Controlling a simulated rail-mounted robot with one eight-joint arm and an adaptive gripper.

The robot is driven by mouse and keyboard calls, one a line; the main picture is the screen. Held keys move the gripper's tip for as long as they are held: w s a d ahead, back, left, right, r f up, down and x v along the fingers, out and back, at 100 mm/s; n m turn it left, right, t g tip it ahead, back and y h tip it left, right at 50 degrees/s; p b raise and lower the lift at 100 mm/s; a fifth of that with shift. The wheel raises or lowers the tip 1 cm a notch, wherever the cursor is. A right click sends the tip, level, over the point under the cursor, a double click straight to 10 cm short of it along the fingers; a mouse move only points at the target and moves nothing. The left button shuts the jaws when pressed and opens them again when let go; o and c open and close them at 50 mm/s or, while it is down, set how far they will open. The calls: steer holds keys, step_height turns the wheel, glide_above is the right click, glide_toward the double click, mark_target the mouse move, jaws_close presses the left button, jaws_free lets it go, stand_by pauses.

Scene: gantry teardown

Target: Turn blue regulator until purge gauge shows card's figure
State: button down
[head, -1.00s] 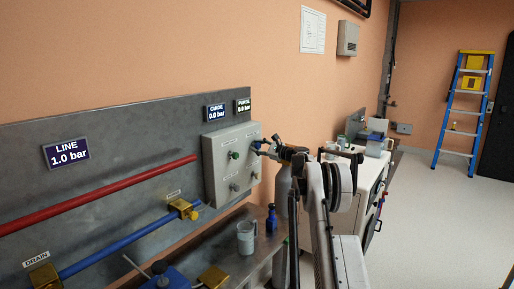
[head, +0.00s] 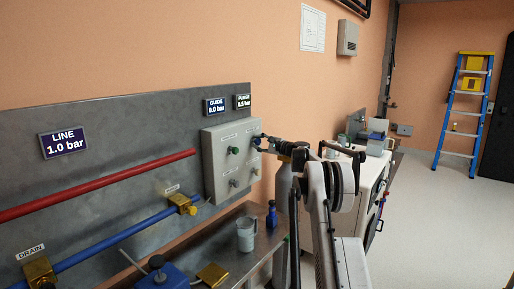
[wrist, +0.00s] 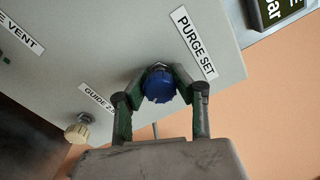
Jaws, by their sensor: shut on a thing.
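The blue regulator knob (wrist: 160,86) sits beside the PURGE SET label on the grey panel. My gripper (wrist: 160,98) is shut on it, one finger on each side; in the head view my gripper (head: 262,143) reaches the panel's right edge from the right. The purge gauge (head: 243,101) is the small dark display at the top right of the backboard and appears to read 0.5 bar, in small print. A white sheet (head: 313,28) hangs on the wall, its text too small to read; I cannot tell whether it is the card.
The grey panel (head: 223,186) also carries a green knob (head: 234,150) and a cream knob (wrist: 77,133) near a GUIDE label. The guide gauge (head: 216,106) reads 0.0 bar and the line gauge (head: 64,144) 1.0 bar. A jug (head: 245,235) and blue bottle (head: 271,215) stand below.

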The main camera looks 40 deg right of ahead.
steer(key=n+b, duration=0.2)
steer(key=n, duration=0.2)
steer(key=shift+f+n, duration=0.1)
steer(key=shift+n, duration=0.2)
steer(key=shift+n+b, duration=0.5)
steer(key=shift+n, duration=1.2)
steer(key=c, duration=1.3)
jaws_free()
steer(key=shift+c, duration=0.2)
steer(key=shift+s, duration=0.1)
steer(key=v, duration=1.2)
